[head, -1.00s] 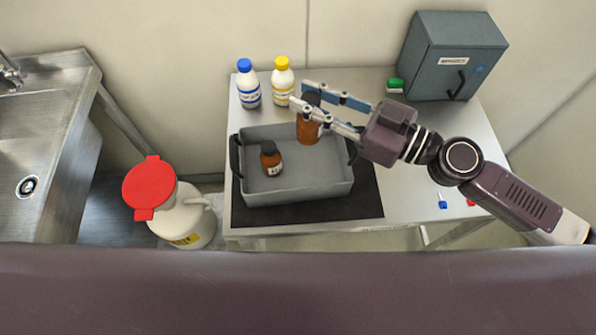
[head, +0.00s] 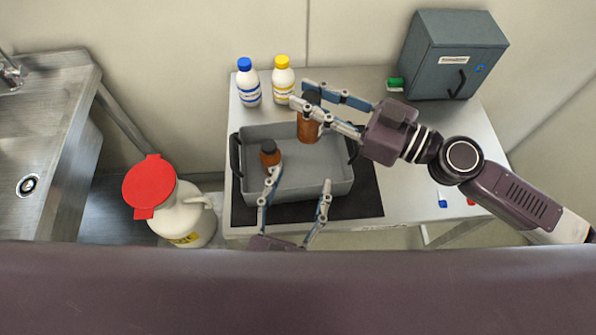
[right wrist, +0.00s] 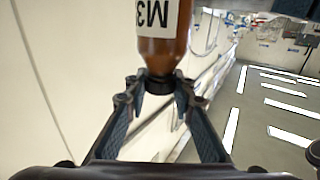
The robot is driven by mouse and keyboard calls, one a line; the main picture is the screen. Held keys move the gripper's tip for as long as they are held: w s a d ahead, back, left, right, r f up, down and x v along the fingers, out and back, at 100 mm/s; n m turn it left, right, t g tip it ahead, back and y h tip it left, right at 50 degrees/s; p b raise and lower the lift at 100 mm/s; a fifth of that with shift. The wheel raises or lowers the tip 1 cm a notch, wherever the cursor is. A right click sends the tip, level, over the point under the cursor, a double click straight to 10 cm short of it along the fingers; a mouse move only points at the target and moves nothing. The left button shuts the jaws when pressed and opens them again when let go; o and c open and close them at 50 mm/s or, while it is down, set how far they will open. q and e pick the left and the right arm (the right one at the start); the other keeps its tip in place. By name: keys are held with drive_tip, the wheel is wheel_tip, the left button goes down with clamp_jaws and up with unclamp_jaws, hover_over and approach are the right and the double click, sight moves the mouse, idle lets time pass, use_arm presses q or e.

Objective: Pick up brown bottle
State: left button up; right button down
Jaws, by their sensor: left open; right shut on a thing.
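A brown bottle (head: 308,130) with a dark cap is in my right gripper (head: 303,96), over the back right part of the grey bin. In the right wrist view, the fingers (right wrist: 158,92) are shut on its dark cap, and its white label (right wrist: 157,16) shows. A second, smaller brown bottle (head: 270,155) with a dark cap stands inside the bin (head: 318,190) at the left. My left gripper (head: 298,180) is open and empty over the bin's front edge. Its left fingertip overlaps the smaller bottle's lower part in the picture; I cannot tell if they touch.
Two white bottles, one blue-capped (head: 248,85) and one yellow-capped (head: 283,82), stand behind the bin. A grey cabinet (head: 425,60) is at the back right, with a green-capped item (head: 395,85) beside it. A white jug with a red lid (head: 152,188) stands left of the table.

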sight(308, 133)
use_arm(q)
drive_tip(key=shift+n+t+y, duration=0.3)
drive_tip(key=shift+t, duration=0.3)
drive_tip(key=r+x, duration=0.1)
drive_tip(key=x, duration=0.7)
drive_tip(key=r+x, duration=0.1)
drive_tip(key=x, duration=0.4)
drive_tip(key=shift+a+r, duration=0.2)
drive_tip(key=shift+r, duration=0.1)
drive_tip(key=c, duration=1.2)
drive_tip(key=shift+c, duration=0.9)
use_arm(e)
drive_tip(key=c, duration=1.6)
unclamp_jaws()
drive_tip(key=shift+s+d, duration=0.1)
